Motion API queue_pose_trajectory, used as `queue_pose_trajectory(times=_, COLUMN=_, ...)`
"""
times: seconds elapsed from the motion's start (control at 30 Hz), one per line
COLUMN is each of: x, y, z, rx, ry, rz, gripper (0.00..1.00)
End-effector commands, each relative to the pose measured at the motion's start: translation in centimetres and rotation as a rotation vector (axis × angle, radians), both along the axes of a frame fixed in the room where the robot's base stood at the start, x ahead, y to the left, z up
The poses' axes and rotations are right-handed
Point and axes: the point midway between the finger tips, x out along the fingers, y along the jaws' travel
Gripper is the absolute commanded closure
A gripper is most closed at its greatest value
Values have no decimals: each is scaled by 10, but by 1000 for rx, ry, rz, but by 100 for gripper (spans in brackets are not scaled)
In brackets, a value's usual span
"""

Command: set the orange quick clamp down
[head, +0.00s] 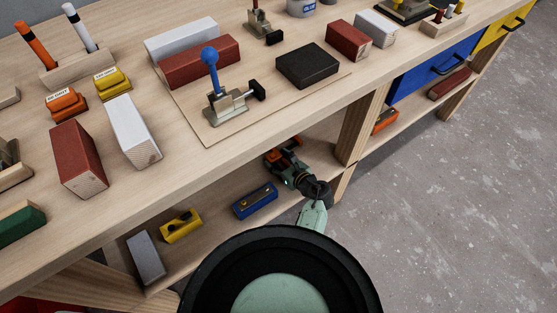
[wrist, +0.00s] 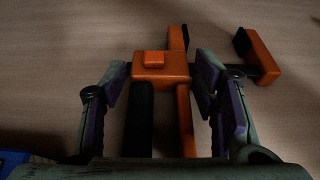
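The orange quick clamp (wrist: 165,68) shows in the wrist view between the two finger pads of my gripper (wrist: 161,75). The pads press on both sides of its orange body. Its bar with a black-tipped orange jaw (wrist: 262,55) sticks out to the right, and a black handle (wrist: 139,115) points back toward the wrist. In the head view my gripper (head: 285,166) reaches under the bench top to the lower shelf (head: 222,218), with the orange clamp (head: 287,145) at its tip. I cannot tell whether the clamp touches the shelf.
A wooden post (head: 358,122) stands close on the right. The bench top (head: 190,165) overhangs the shelf.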

Motion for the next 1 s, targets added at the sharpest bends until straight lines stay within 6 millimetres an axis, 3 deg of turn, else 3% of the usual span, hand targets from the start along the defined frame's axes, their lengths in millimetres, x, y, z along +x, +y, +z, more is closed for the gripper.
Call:
queue_pose_trajectory(times=0.13, x=0, y=0, z=0, rx=0, ry=0, rz=0, gripper=34)
queue_pose_trajectory(times=0.5, x=0, y=0, z=7, rx=0, ry=0, rz=0, gripper=34)
queue_pose_trajectory(times=1.0, x=-72, y=-52, z=40, rx=-1, ry=1, rz=-1, gripper=34)
